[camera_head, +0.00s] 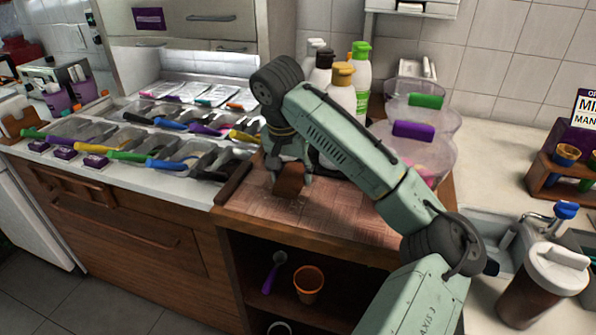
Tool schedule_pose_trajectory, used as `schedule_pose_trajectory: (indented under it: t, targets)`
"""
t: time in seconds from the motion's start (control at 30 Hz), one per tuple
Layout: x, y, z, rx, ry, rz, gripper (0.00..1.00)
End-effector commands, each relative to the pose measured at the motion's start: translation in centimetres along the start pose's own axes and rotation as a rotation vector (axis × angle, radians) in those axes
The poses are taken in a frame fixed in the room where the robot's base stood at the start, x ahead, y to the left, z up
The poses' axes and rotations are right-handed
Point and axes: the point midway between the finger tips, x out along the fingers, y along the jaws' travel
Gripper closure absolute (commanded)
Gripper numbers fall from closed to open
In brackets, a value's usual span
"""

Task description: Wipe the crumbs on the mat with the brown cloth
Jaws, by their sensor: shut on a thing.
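My gripper (290,181) points down over the mat and is shut on the brown cloth (291,188). The cloth hangs at the mat's surface; I cannot tell whether it presses on it. The reddish-brown mat (330,222) lies on the wooden counter, left of my arm. Pale crumbs (285,208) show faintly on the mat just in front of the cloth. My arm hides the right and back parts of the mat.
Several squeeze bottles (361,75) stand behind the gripper. Clear tubs with a purple handle (413,130) stand at the right. Topping bins with coloured scoops (128,155) fill the counter at left. A brown-bodied dispenser (540,285) stands at front right.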

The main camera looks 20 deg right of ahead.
Motion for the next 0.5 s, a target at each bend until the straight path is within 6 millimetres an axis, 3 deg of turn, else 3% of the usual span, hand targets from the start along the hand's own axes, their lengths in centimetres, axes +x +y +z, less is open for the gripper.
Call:
schedule_pose_trajectory:
  t: [0.07, 0.5]
  targets:
    - [-0.2, -0.2, -0.2, 0.009, 0.019, -0.012, 0.95]
    - [-0.6, -0.1, 3.2, 0.003, 0.009, -0.005, 0.95]
